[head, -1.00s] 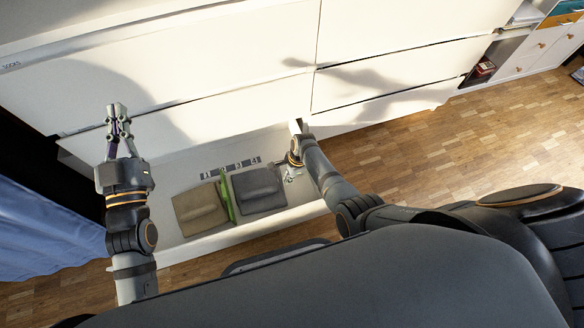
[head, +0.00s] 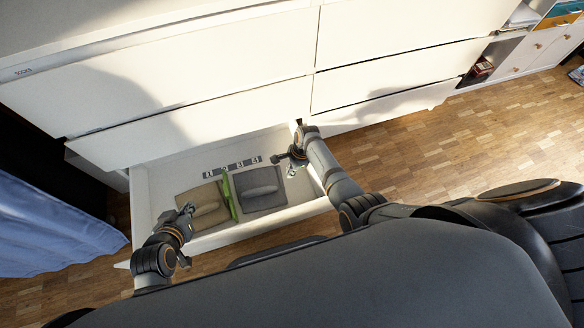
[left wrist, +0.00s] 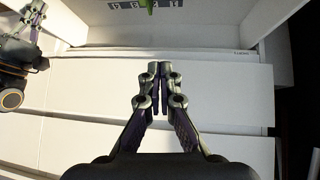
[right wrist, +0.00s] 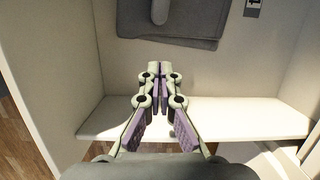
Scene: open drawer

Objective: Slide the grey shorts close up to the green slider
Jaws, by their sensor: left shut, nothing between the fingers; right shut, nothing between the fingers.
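The grey shorts (head: 259,187) lie folded in the open drawer, just right of the upright green slider (head: 229,196). A narrow gap seems to lie between them. In the right wrist view the grey shorts (right wrist: 185,25) show at the top, beyond the fingertips. My right gripper (head: 290,169) is shut and empty, to the right of the shorts over the drawer's right part. My left gripper (head: 189,210) is shut and empty, over or near the olive shorts. The left wrist view shows only a tip of the green slider (left wrist: 148,4) at the top.
Olive folded shorts (head: 207,205) lie left of the slider. A numbered strip (head: 231,167) runs along the drawer floor behind. White drawer walls (head: 143,200) bound the space. Bare floor shows at the drawer's left and right ends.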

